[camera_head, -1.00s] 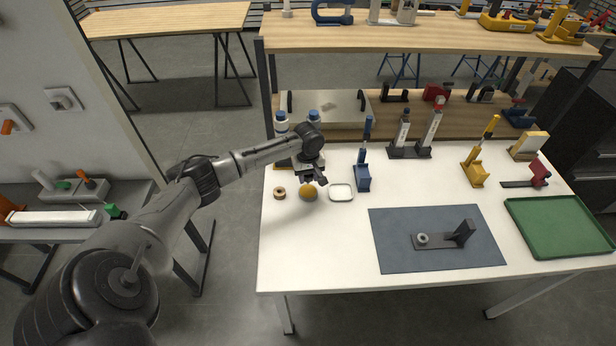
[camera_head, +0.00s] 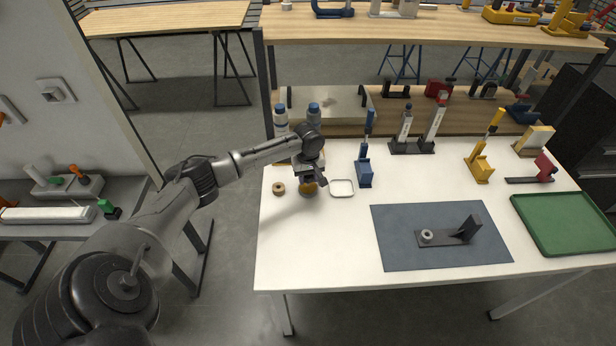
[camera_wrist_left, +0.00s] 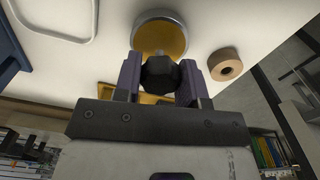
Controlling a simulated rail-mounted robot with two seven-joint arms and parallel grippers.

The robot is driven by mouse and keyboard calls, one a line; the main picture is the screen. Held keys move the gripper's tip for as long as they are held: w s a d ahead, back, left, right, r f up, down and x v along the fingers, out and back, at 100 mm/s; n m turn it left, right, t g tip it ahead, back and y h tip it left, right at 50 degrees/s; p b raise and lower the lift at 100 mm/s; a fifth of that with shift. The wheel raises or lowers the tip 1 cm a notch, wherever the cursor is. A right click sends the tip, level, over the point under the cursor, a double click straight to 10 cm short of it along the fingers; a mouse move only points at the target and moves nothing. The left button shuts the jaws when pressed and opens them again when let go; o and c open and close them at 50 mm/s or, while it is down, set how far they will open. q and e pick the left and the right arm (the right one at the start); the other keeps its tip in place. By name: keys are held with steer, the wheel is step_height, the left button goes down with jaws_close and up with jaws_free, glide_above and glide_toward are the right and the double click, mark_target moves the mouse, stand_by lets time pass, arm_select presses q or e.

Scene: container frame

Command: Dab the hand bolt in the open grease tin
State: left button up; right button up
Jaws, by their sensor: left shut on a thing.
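My left gripper (camera_head: 310,179) is over the open grease tin (camera_head: 308,191) at the table's left side and hides part of it. In the left wrist view the gripper (camera_wrist_left: 162,80) is shut on the hand bolt, whose black faceted head (camera_wrist_left: 160,74) sits between the fingers. The round tin (camera_wrist_left: 160,37), with a grey metal rim and yellow-brown grease, lies just beyond the bolt. My right gripper is not in view.
A tan ring (camera_head: 279,189) lies left of the tin and a white-rimmed square dish (camera_head: 342,188) right of it. A blue upright tool (camera_head: 365,170) stands beyond the dish. A grey mat (camera_head: 394,253) carries a dark bracket (camera_head: 458,236). The table's front left is clear.

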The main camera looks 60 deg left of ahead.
arm_select(q)
steer(key=shift+f, duration=0.15)
stand_by(0.3)
steer(key=shift+f, duration=0.4)
stand_by(0.4)
stand_by(0.6)
steer(key=shift+p, duration=0.4)
stand_by(0.5)
steer(key=shift+f, duration=0.1)
stand_by(0.6)
steer(key=shift+f+p, duration=0.1)
steer(key=shift+p, duration=0.25)
stand_by(0.7)
